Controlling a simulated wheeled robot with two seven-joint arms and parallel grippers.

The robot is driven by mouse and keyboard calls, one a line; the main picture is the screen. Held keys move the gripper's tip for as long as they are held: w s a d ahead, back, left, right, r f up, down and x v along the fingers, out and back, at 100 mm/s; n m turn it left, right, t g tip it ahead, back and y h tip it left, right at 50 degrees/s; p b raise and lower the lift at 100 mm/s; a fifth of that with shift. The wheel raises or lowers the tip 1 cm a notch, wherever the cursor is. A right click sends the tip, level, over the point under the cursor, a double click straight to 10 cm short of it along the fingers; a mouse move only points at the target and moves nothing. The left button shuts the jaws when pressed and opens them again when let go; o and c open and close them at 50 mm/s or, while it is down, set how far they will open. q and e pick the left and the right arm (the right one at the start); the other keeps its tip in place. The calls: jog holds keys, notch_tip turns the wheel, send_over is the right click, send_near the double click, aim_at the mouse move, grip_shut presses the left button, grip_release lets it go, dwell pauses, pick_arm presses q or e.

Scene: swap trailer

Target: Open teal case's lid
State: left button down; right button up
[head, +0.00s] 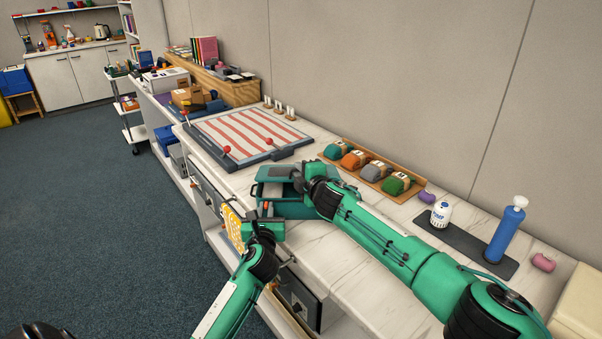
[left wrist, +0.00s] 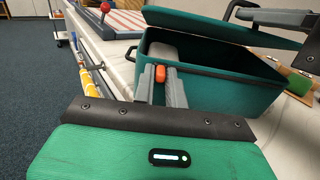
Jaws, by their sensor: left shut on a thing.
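The teal case (head: 283,210) stands on the white counter, partly hidden by my arms. Its lid (left wrist: 215,22) is raised and tilted over the body (left wrist: 228,84), with a dark gap between them. A pale thing shows dimly inside. My left gripper (head: 263,212) is at the case's near side; in the left wrist view its two grey fingers (left wrist: 160,85) are shut on a small orange tab (left wrist: 160,73) at the case front. My right gripper (head: 305,177) is at the lid's right side; its jaws are too hidden to read, and whether it touches the lid is unclear.
A red-and-white striped board (head: 247,133) with red knobs lies behind the case. A wooden tray (head: 368,168) of coloured bundles is at the wall.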

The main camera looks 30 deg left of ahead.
jog(key=shift+d, duration=0.1)
jog(key=v, duration=1.2)
jog(key=shift+f, duration=0.15)
dwell(0.5)
notch_tip(320, 180, down, 5)
jog(key=x, duration=1)
jog(key=shift+a, duration=0.35)
dwell(0.4)
grip_shut()
